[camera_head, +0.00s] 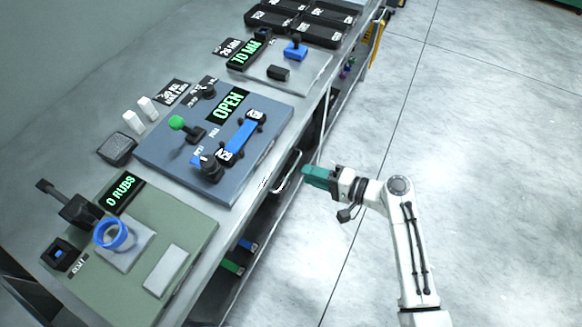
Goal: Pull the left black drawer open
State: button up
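My gripper (306,177), with teal fingers, is at the right of the bench's front edge, over the floor side. It points left toward a pale curved handle (287,172) under the bench top. A small gap seems to lie between the fingertips and the handle. The fingers show edge-on, so I cannot tell whether they are open or shut. The black drawer front is mostly hidden under the bench top, and I cannot make out its edges or whether it stands open.
The metal bench carries a green panel (110,277) with a blue ring (113,233), a blue-grey panel (170,150) with an OPEN display (229,104), and black trays (270,17) at the far end. Green and blue items sit on a lower shelf. The floor (480,150) at right is clear.

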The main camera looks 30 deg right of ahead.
aim_at(291, 169)
jog(key=x, duration=0.6)
jog(key=shift+w+a+f, duration=0.1)
jog(key=shift+w+a, duration=0.1)
jog(key=shift+w, duration=0.05)
jog(key=shift+c, duration=0.3)
grip_shut()
